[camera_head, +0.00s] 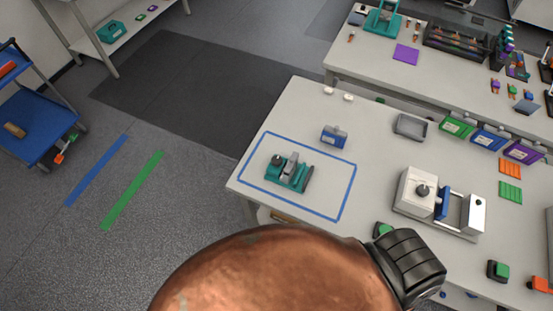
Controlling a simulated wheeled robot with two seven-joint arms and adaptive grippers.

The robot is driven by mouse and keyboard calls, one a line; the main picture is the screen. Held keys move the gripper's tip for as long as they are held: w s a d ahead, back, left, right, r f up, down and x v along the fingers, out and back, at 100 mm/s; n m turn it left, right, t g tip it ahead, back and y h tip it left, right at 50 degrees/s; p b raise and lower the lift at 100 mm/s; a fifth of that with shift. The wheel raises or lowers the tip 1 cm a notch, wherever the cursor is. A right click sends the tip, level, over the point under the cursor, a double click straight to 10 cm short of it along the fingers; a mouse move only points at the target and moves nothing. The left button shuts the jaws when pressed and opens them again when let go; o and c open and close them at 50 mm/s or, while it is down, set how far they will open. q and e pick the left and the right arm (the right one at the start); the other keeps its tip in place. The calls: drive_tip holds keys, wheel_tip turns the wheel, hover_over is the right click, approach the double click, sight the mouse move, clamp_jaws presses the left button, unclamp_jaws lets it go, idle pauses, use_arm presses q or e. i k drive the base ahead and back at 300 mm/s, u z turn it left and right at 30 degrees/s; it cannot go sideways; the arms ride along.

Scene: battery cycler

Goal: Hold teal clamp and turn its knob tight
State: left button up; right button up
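The teal clamp (300,178) lies on the near white table, inside a blue taped outline (343,203). It has a teal base with grey metal parts in its middle. A dark round knob (276,159) shows at its left end. I cannot tell how tight the knob is. Nothing touches the clamp. Neither of my grippers can be made out in the head view. A large copper-coloured shape with a black ribbed piece at its right covers the bottom middle of the view and hides the table's front edge there.
A grey tray (411,126) and a white device with a dark knob (415,193) stand to the right. Small green-topped blocks lie near the front. A blue cart (40,125) stands left; floor between is clear.

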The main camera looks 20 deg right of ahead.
sight(276, 160)
drive_tip(key=u, duration=1.35)
drive_tip(key=i, duration=0.6)
drive_tip(key=z, duration=3)
